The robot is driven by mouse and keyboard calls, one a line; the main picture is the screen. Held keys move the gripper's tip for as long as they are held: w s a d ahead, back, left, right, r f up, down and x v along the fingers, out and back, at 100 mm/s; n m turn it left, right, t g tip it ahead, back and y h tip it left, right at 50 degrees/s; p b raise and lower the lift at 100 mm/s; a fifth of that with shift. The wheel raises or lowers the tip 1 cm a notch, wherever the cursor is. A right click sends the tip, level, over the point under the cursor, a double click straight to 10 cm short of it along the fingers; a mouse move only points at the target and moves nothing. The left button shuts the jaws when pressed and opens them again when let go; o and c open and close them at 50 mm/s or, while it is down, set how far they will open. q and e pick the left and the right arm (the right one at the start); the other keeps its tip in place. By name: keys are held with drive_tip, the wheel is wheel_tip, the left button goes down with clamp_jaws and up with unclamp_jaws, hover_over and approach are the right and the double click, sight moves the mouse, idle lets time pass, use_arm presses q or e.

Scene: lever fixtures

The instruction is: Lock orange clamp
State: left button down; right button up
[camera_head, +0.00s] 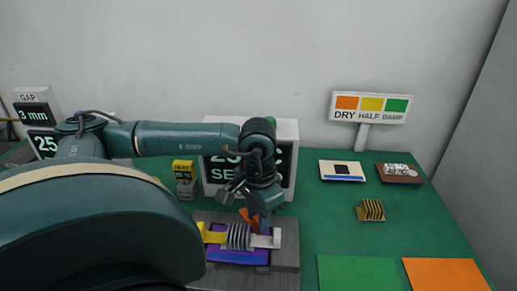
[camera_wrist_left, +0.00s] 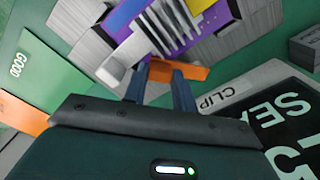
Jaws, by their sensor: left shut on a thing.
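The orange clamp (camera_head: 246,215) stands tilted at the back of a fixture with a purple block (camera_head: 237,257) on a grey base (camera_head: 288,246). A grey finned part (camera_head: 238,237) lies on the purple block, with a yellow piece at its left and a pale piece at its right. My left gripper (camera_head: 262,221) reaches down from behind. In the left wrist view the orange clamp (camera_wrist_left: 188,72) lies between the tips of my left gripper (camera_wrist_left: 160,80), which is shut on it. The fingers hide part of the clamp. My right gripper is not in view.
A white display box (camera_head: 285,133) stands close behind my left gripper. A yellow-topped block (camera_head: 184,172) is to the left. A gold finned part (camera_head: 370,210), a white tray (camera_head: 342,171) and a sign (camera_head: 370,107) are to the right. Green table between is clear.

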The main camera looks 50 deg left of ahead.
use_arm(q)
drive_tip(key=c, duration=1.1)
unclamp_jaws()
drive_tip(key=shift+r, duration=0.1)
wheel_tip(320, 180, up, 13)
drive_tip(key=shift+r+p, duration=0.1)
drive_tip(key=shift+p, duration=0.4)
